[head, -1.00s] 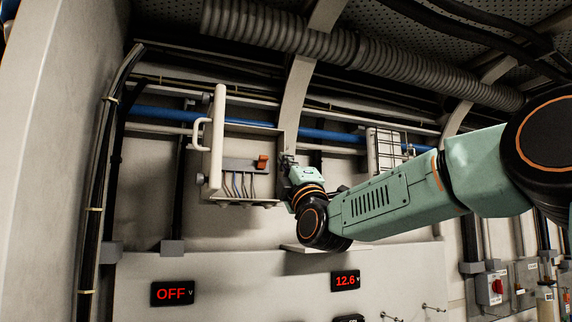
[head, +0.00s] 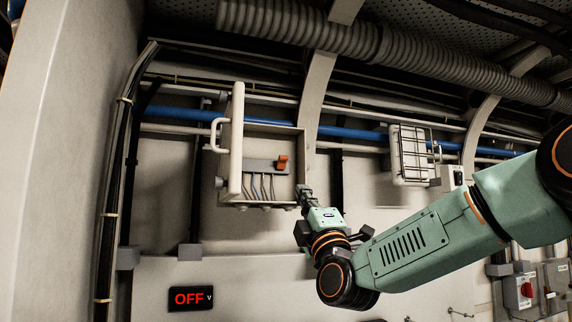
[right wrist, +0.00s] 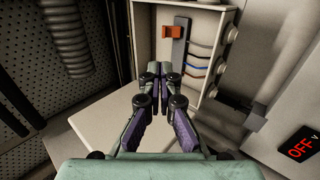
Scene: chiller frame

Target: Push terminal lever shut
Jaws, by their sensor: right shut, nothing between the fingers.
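The orange terminal lever (head: 282,162) sits on a grey terminal block (head: 262,166) inside an open wall box (head: 237,150). It also shows in the right wrist view (right wrist: 173,32), at the top of a dark strip. Whether it is fully shut is too small to tell. My right gripper (head: 304,190) is shut and empty, at the box's lower right edge, below and right of the lever. In the right wrist view its fingertips (right wrist: 159,68) are together and point toward the box, apart from the lever. My left gripper is not in view.
Several wires (head: 262,186) run down from the block. The box door, with its handle (head: 216,134), stands open on the left. A caged wall fixture (head: 411,155) is to the right. A display reading OFF (head: 190,298) is below on the wall.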

